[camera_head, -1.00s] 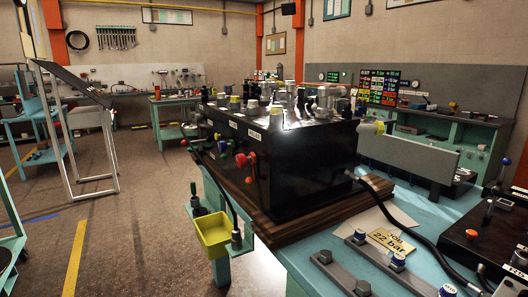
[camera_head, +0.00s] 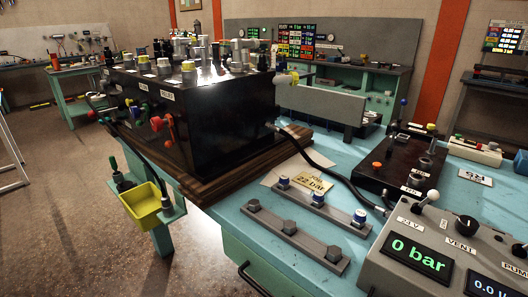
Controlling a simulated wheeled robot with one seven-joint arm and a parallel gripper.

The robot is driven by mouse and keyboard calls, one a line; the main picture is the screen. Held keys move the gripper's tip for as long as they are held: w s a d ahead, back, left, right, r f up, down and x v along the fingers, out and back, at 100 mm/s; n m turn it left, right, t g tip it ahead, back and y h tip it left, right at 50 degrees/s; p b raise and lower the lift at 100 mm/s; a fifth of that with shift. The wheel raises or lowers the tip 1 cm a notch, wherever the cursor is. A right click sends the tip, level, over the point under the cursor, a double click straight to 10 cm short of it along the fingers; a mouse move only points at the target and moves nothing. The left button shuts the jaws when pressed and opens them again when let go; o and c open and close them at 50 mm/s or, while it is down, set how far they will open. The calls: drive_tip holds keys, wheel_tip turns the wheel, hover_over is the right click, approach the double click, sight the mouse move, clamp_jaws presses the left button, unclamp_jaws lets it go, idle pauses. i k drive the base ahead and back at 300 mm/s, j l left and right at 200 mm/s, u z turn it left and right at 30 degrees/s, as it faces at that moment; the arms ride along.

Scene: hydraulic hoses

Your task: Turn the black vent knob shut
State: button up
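The black vent knob (camera_head: 466,224) sits on the sloped top of a grey console (camera_head: 385,274) at the lower right. A label reading VENT lies just below the knob. A small pale mark shows on the knob; its exact turn position is too small to tell. A green display (camera_head: 418,254) on the console reads 0 bar. A second display (camera_head: 488,286) is cut off by the bottom edge. My gripper is not in view.
A lever with a light ball (camera_head: 432,196) rises beside the knob. A black block (camera_head: 408,162) with a blue-tipped lever stands behind. Grey bars with blue-capped fittings (camera_head: 295,230) and a black hose (camera_head: 340,178) lie left of the console. A large black tank (camera_head: 215,130) stands further left.

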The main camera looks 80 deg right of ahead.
sight(466, 226)
drive_tip(key=z, duration=0.35)
drive_tip(key=l+z, duration=0.15)
drive_tip(key=z, duration=0.5)
